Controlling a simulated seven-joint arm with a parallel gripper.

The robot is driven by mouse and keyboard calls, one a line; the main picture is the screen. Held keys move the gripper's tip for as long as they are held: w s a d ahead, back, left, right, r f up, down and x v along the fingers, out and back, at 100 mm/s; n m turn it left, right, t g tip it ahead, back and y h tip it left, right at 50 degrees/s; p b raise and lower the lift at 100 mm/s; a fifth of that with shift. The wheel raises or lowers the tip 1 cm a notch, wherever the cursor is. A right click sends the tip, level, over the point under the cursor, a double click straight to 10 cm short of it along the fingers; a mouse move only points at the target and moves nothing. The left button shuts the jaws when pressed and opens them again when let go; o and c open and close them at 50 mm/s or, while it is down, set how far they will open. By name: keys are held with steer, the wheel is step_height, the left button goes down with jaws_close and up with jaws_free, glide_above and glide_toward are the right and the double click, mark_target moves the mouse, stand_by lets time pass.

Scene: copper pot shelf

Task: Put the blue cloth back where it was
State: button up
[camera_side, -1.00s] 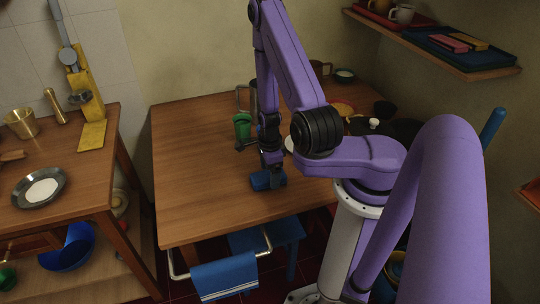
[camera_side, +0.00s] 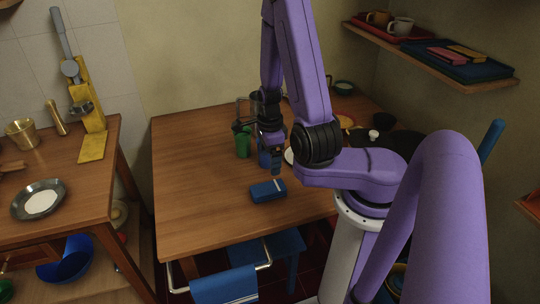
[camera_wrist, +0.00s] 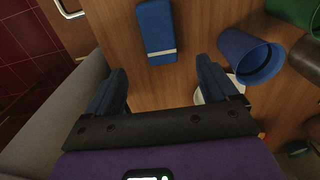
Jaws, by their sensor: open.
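A folded blue cloth (camera_side: 268,191) with a white stripe near one end lies flat on the wooden table, near its front edge. In the wrist view the blue cloth (camera_wrist: 155,30) lies beyond the fingertips, apart from them. My gripper (camera_side: 275,172) is above the table, just behind and above the cloth. In the wrist view my gripper (camera_wrist: 159,80) has its fingers wide apart with nothing between them. Another blue cloth (camera_side: 224,286) hangs over the rail at the table's front.
A blue cup (camera_wrist: 248,54) stands close to my right finger, by a green cup (camera_side: 243,143). A white plate (camera_wrist: 213,92) is partly hidden by that finger. The table's left half (camera_side: 195,170) is clear. A shelf (camera_side: 450,72) hangs at upper right.

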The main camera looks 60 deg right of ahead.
steer(key=w+a+r+n, duration=0.5)
steer(key=a+r+n, duration=0.5)
steer(key=n, duration=1)
steer(key=s+a+r+n, duration=0.2)
steer(key=s+r+n, duration=0.1)
steer(key=s+n, duration=0.6)
steer(key=s+a+r+n, duration=0.3)
steer(key=s+n, duration=0.6)
steer(key=n, duration=0.1)
steer(key=shift+a+r+n, duration=0.3)
steer(key=shift+r, duration=0.05)
